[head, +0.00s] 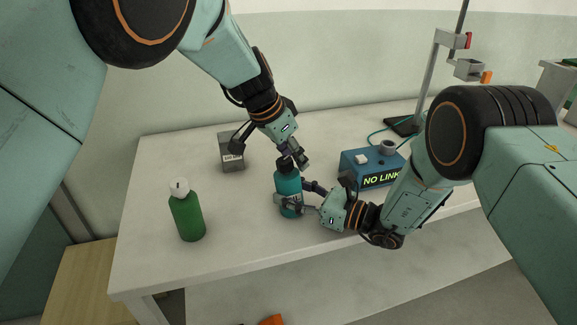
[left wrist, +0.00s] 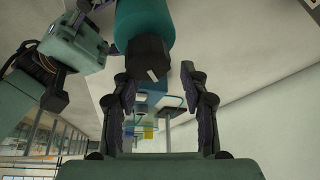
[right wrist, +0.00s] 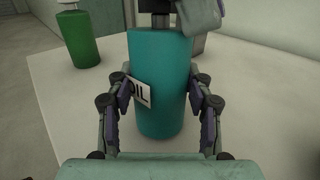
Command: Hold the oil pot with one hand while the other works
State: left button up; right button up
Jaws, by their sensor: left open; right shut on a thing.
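The oil pot (head: 289,189) is a teal bottle with a black cap and a white label, standing upright on the table. The label shows in the right wrist view (right wrist: 160,85), partly hidden by a finger. My right gripper (head: 298,199) is shut on the oil pot's body from the right. My left gripper (head: 272,152) is open and empty, just above and beside the black cap. In the left wrist view, the cap (left wrist: 147,57) shows beyond the open fingers; I cannot tell whether a finger touches it.
A green bottle (head: 187,216) with a white cap stands at the table's left. A grey box (head: 231,152) stands behind. A blue device (head: 367,167) reading "NO LINK" sits to the right, near a stand (head: 432,70) with clamps. The table's front left (head: 150,265) is bare.

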pick_arm(q)
jog(key=shift+s+d+f, duration=0.15)
jog(key=m, duration=0.1)
jog(key=m+g, duration=0.1)
jog(key=m, duration=0.1)
jog(key=m+g+h, duration=0.1)
jog(key=m, duration=0.1)
jog(key=shift+s+d, duration=0.35)
jog(key=m, duration=0.1)
jog(key=m+g, duration=0.1)
jog(key=m, duration=0.1)
jog(key=s+m+g, duration=0.1)
jog(key=m, duration=0.1)
jog(key=shift+d, duration=0.35)
grip_shut()
